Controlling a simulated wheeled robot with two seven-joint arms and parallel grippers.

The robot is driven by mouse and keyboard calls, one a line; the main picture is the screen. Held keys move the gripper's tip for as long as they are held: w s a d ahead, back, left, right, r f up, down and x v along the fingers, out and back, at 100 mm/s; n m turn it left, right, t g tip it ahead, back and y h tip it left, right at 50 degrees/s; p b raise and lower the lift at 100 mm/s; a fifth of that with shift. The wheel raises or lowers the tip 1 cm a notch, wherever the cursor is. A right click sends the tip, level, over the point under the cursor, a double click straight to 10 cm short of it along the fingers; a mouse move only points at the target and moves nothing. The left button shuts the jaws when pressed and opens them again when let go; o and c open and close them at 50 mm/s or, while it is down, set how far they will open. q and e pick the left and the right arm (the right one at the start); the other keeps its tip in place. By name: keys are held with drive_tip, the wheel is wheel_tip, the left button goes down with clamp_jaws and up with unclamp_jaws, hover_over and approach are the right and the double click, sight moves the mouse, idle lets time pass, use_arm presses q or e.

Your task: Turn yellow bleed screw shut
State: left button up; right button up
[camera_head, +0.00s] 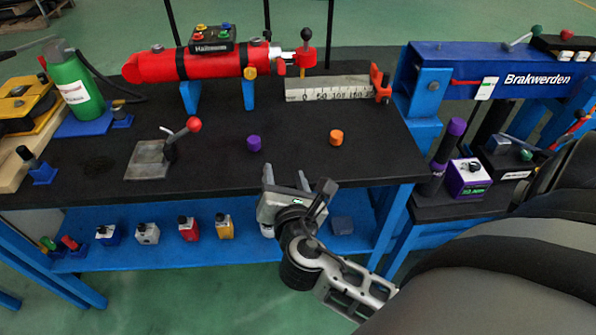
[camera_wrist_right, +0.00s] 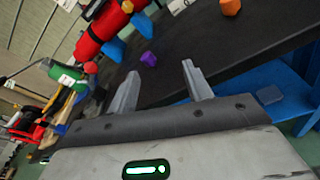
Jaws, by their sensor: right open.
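A small yellow-orange knob, which looks like the yellow bleed screw (camera_head: 250,73), sits on the side of the red cylinder (camera_head: 205,66) near its right-hand blue support. It also shows at the top of the right wrist view (camera_wrist_right: 127,7). Its exact turn position is too small to tell. My right gripper (camera_head: 285,177) is open and empty at the front edge of the black bench, well short of the cylinder. Its two fingers also show spread apart in the right wrist view (camera_wrist_right: 160,74). My left gripper is in neither view.
A purple knob (camera_head: 254,143) and an orange knob (camera_head: 336,138) stand on the black bench top (camera_head: 220,170). A red-tipped lever (camera_head: 182,132) stands to the left, a ruler (camera_head: 330,95) behind. A green bottle (camera_head: 76,85) is far left, a blue press frame (camera_head: 475,75) right.

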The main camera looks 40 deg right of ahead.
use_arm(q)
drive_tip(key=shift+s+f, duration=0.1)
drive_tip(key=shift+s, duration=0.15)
use_arm(e)
drive_tip(key=shift+s+a+f+m+y, duration=0.2)
drive_tip(key=shift+s+f+m, duration=0.1)
drive_tip(key=shift+f, duration=0.15)
drive_tip(key=shift+s+a+f+m+y, duration=0.1)
drive_tip(key=shift+s+f+m+y, duration=0.1)
drive_tip(key=shift+f+m, duration=0.15)
drive_tip(key=shift+w, duration=0.1)
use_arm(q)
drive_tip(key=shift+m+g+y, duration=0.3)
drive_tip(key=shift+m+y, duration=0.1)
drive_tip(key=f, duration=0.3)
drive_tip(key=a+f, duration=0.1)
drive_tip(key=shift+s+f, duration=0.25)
use_arm(e)
drive_tip(key=s+a+f+m+g+y, duration=0.3)
drive_tip(key=s+a+f+m+y, duration=0.6)
drive_tip(key=m, duration=1.3)
wheel_tip(320, 180, down, 2)
drive_tip(key=shift+s+a+f+g, duration=0.15)
drive_tip(key=shift+s+g, duration=0.25)
drive_tip(key=shift+s, duration=0.35)
